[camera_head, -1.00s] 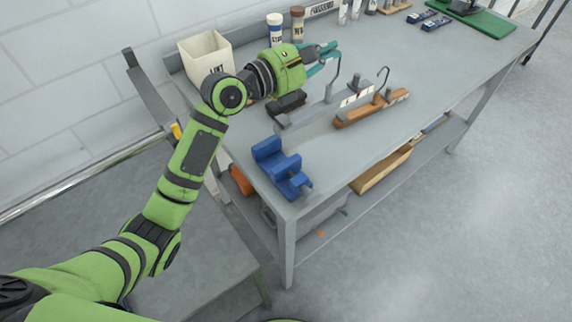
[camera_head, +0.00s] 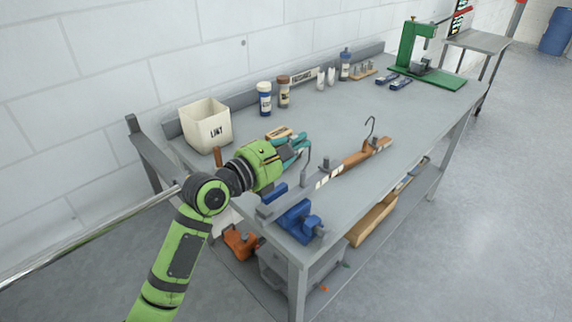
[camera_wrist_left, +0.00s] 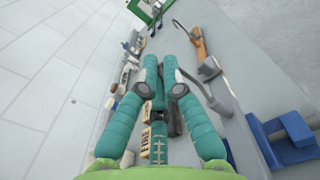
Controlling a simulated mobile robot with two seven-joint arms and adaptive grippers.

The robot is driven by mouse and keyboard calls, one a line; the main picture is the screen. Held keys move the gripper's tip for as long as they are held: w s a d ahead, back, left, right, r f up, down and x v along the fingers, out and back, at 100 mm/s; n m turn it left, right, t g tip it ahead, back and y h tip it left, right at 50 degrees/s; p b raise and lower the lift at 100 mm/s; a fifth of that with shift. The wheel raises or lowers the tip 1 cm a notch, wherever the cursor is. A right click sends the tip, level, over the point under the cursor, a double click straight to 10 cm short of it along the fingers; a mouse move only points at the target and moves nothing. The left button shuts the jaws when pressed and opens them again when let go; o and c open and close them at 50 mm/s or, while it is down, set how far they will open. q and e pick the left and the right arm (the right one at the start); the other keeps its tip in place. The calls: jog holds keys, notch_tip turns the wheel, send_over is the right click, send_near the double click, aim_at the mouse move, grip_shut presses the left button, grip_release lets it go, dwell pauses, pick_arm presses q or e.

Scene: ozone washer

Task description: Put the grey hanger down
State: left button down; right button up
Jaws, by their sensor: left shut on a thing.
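The grey hanger (camera_head: 310,186) is a long grey bar with a pale label and an upright wire hook. It is at the near left end of the workbench, above or on the top beside the blue vise; I cannot tell whether it touches. My left gripper (camera_head: 303,146) is shut on the hanger at its hook. In the left wrist view the teal fingers (camera_wrist_left: 161,75) are close together, and the hanger (camera_wrist_left: 222,98) shows to their right. The exact grip is partly hidden. My right gripper is not in view.
The blue vise (camera_head: 299,222) sits at the bench's near corner. A brown hanger (camera_head: 366,153) with a dark hook lies just beyond the grey one. A LINT bin (camera_head: 205,126) and bottles (camera_head: 265,99) stand along the back. The right middle of the bench top (camera_head: 400,110) is clear.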

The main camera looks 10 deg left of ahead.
pick_arm(q)
jog(key=f, duration=0.1)
jog(key=a+f, duration=0.1)
jog(key=f, duration=0.1)
jog(key=a+f, duration=0.1)
jog(key=f, duration=0.1)
jog(key=shift+w+a+f, duration=0.1)
jog(key=shift+a+f, duration=0.1)
jog(key=shift+a, duration=0.05)
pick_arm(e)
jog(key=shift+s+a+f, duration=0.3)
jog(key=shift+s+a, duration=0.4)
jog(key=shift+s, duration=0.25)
pick_arm(q)
jog(key=shift+d+f, duration=0.1)
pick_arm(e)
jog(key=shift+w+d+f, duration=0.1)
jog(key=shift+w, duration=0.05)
pick_arm(q)
jog(key=c, duration=1.4)
grip_release()
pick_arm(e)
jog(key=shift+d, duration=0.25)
